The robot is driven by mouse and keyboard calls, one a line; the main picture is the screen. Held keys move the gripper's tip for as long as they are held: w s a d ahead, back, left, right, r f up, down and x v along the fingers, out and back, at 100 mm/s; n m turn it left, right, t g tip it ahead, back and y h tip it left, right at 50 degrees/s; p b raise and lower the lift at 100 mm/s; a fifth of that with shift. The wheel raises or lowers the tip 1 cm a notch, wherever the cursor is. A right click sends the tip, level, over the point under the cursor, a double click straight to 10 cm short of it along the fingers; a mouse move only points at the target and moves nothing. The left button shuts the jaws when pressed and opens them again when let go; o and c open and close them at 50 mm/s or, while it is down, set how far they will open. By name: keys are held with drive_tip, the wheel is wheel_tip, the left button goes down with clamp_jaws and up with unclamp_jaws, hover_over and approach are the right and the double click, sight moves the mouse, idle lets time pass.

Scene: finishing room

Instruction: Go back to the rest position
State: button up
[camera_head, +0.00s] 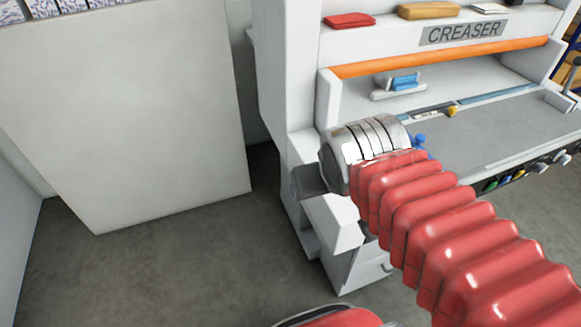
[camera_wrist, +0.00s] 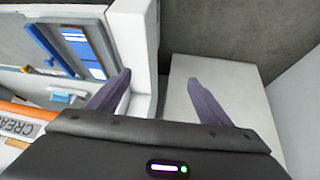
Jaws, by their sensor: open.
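My gripper (camera_wrist: 156,92) shows in the wrist view with its two dark purple fingers spread well apart. Nothing is between them. In the head view my red ribbed arm reaches from the lower right up to the creaser's left front, ending in a silver cuff. The gripper's fingers are hidden there. The creaser (camera_head: 462,33) is a white machine with an orange bar (camera_head: 440,58) and a grey bed (camera_head: 500,128). It also shows at the left of the wrist view (camera_wrist: 145,45).
A large pale panel or cabinet (camera_head: 125,110) stands at the left, with speckled items on top. A red item (camera_head: 349,20) and a tan item (camera_head: 428,10) lie on the creaser's top. A blue and white item (camera_head: 403,82) is above its bed. The grey floor (camera_head: 180,260) between is clear.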

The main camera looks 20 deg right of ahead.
drive_tip(key=shift+n+g+y, duration=0.4)
drive_tip(key=shift+y, duration=0.3)
drive_tip(key=s+a, duration=0.1)
drive_tip(key=a, duration=0.1)
drive_tip(key=s+a, duration=0.2)
drive_tip(key=shift+a+f, duration=0.1)
drive_tip(key=shift+a, duration=0.05)
idle(0.4)
